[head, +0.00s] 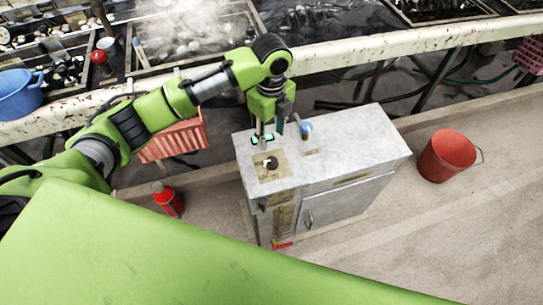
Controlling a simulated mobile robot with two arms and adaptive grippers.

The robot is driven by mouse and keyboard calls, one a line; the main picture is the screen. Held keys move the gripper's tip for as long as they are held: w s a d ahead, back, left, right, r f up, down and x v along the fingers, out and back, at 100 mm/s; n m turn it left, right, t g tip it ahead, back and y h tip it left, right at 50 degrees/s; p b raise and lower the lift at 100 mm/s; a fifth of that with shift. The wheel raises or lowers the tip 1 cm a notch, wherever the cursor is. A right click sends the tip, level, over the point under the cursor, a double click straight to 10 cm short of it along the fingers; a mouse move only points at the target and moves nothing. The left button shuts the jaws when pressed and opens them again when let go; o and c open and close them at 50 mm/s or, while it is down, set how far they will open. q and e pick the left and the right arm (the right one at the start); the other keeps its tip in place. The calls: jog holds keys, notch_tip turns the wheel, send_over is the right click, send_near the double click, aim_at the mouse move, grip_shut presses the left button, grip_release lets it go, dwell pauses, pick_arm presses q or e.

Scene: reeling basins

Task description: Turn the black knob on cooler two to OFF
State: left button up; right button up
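A grey metal cabinet (350,143), which looks like the cooler, stands on the floor in the middle of the head view. A black knob (271,163) with a pale mark sits on a tan plate (268,176) on the cabinet's top, near its left end. I cannot read the labels or the knob's setting. My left gripper (263,139) points down just behind the knob, as seen in the picture. Its two fingertips are apart with nothing seen between them, and they look clear of the knob. My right gripper is not in view.
A blue-topped fitting (306,129) stands on the cabinet, right of my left gripper. A red bucket (447,156) is right of the cabinet. A red bottle (168,199) and an orange crate (176,138) are left. The basin rim (400,41) runs behind. The right-front floor is clear.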

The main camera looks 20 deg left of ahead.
aim_at(271, 160)
pick_arm(q)
notch_tip(271, 160, down, 12)
jog(key=shift+f, duration=0.1)
dwell(0.4)
jog(key=c, duration=1.1)
